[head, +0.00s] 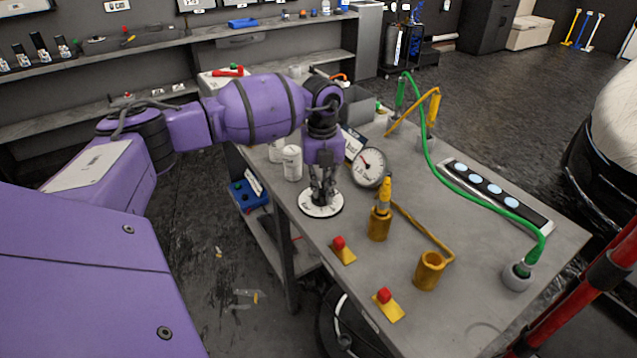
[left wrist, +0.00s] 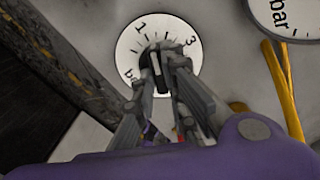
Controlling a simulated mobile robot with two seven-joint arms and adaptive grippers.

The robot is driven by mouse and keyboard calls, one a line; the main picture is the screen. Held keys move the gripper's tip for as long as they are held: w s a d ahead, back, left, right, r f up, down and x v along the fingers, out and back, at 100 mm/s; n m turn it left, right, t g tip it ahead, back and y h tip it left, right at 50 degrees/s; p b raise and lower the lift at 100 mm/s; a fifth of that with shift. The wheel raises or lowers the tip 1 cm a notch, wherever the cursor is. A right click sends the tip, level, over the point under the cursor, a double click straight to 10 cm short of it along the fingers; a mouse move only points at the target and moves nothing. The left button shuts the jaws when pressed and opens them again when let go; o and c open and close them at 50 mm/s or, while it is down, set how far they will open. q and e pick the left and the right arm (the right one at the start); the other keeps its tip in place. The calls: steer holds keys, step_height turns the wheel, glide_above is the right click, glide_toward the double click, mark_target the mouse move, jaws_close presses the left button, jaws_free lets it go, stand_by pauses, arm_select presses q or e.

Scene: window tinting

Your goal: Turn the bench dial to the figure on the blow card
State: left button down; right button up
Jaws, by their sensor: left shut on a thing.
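The bench dial (head: 309,209) is a round white disc with black marks, lying near the left edge of the bench. In the left wrist view its face (left wrist: 131,48) shows a 1 and a 3, with a dark knob (left wrist: 156,62) in the middle. My left gripper (head: 322,196) points down over it and is shut on the knob; its fingers (left wrist: 160,80) hide part of the knob and scale. The knob's exact setting is hard to read. A white card (head: 353,142) with dark print, possibly the blow card, stands behind my wrist, partly hidden; its figure is unreadable. My right gripper is not in view.
A round pressure gauge (head: 371,168) stands right beside the dial. Brass cups (head: 429,271), red buttons on yellow plates (head: 384,298), a green hose (head: 434,160) and a light strip (head: 494,194) occupy the bench (head: 476,262). White cans (head: 292,163) stand behind the dial.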

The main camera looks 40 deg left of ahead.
mark_target(321, 190)
arm_select(q)
steer(key=shift+w+r+n+p, duration=0.15)
steer(key=shift+n+p, duration=0.25)
steer(key=shift+n, duration=0.7)
steer(key=c, duration=1.8)
jaws_free()
step_height(321, 190, up, 12)
steer(key=shift+f, duration=0.2)
